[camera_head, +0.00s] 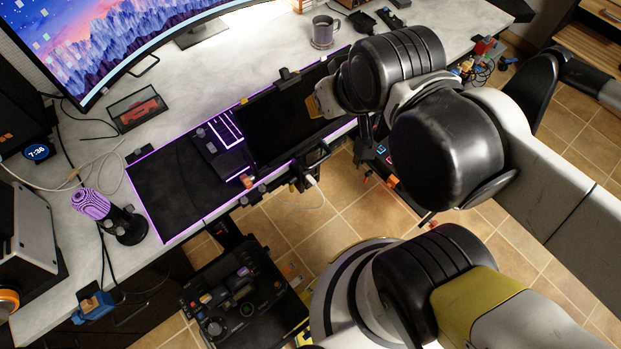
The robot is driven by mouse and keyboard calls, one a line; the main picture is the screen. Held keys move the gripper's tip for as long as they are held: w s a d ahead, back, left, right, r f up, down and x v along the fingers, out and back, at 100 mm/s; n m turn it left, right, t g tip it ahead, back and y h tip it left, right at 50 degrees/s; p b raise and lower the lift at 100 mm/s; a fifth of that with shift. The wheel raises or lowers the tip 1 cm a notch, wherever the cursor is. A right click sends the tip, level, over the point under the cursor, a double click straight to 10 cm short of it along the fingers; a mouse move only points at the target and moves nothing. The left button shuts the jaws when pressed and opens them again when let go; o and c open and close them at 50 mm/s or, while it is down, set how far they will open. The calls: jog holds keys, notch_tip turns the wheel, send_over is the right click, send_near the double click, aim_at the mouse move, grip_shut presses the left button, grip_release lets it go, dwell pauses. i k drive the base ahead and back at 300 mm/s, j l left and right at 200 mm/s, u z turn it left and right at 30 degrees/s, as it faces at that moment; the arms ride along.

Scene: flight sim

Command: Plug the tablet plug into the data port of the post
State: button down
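A dark flat screen that looks like the tablet (285,125) stands tilted at the desk's front edge in a clamp-like mount. Just below it, a small black post-like bracket (301,178) sticks out past the edge. A small white plug (311,181) with a thin white cable is at this bracket. I cannot tell whether it is seated in a port, and no data port can be made out.
A purple-lit black mat (165,205) covers the desk front, with a control panel (222,150) on it. A mug (323,32), a curved monitor (130,35) and a microphone (110,215) stand around it. A black control console (240,300) sits below the desk edge. Tiled floor lies beyond.

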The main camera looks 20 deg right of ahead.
aim_at(310, 180)
jog(key=k+l+u, duration=0.1)
jog(key=k+l, duration=0.15)
jog(key=k, duration=0.15)
jog(key=k+l+u, duration=0.15)
jog(key=k, duration=0.3)
jog(key=k+l+u, duration=0.1)
jog(key=k+l, duration=0.15)
jog(key=k, duration=0.2)
jog(key=k+l+u, duration=0.15)
jog(key=k, duration=0.3)
